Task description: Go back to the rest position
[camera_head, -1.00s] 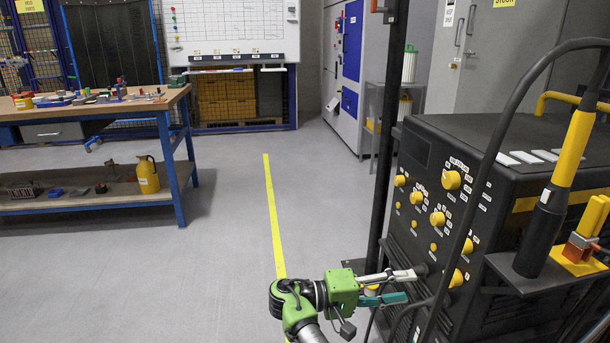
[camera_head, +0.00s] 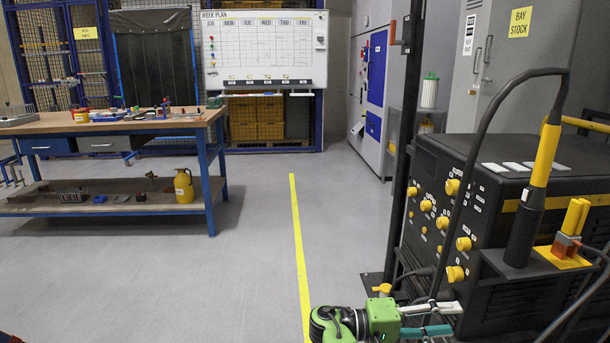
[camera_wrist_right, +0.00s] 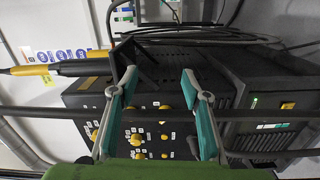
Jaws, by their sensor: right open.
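My right gripper (camera_head: 452,319) is low in the head view, in front of the lower part of the black machine (camera_head: 505,140). Its pale finger and its teal finger stand apart with nothing between them. In the right wrist view the two fingers of the right gripper (camera_wrist_right: 160,78) are also spread and empty. The machine's front panel with yellow knobs (camera_wrist_right: 140,140) shows between and behind them. I cannot tell the exact gap to the panel. My left gripper is in neither view.
A black torch with a yellow handle (camera_head: 545,155) and its cable stand at the machine's right. A dark upright post (camera_head: 403,150) is at its left corner. A workbench (camera_head: 110,125) stands at the left. The floor around the yellow line (camera_head: 298,250) is clear.

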